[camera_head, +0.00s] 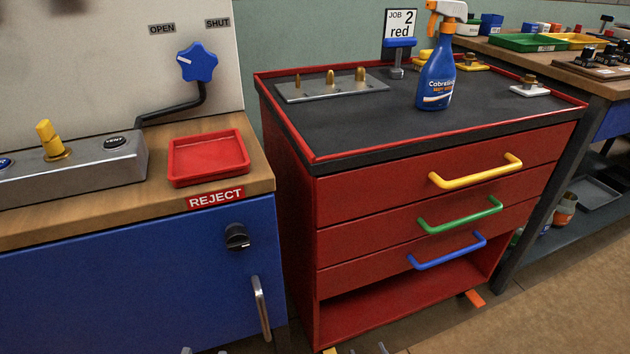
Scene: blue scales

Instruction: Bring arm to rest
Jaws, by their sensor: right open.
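Only the tips of my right gripper (366,350) show at the bottom edge, in front of the red drawer cart (297,230). They are apart, with nothing seen between them. Small grey tips, seemingly of my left gripper (204,351), show at the bottom edge below the blue cabinet (120,285). Too little of them shows to tell their state. Both arms are otherwise out of the picture.
The cart top carries a blue spray bottle (437,65), a metal plate with brass pegs (331,88) and a job card stand (398,45). A red reject tray (208,158) sits on the left bench. Yellow, green and blue handles protrude from the cart drawers.

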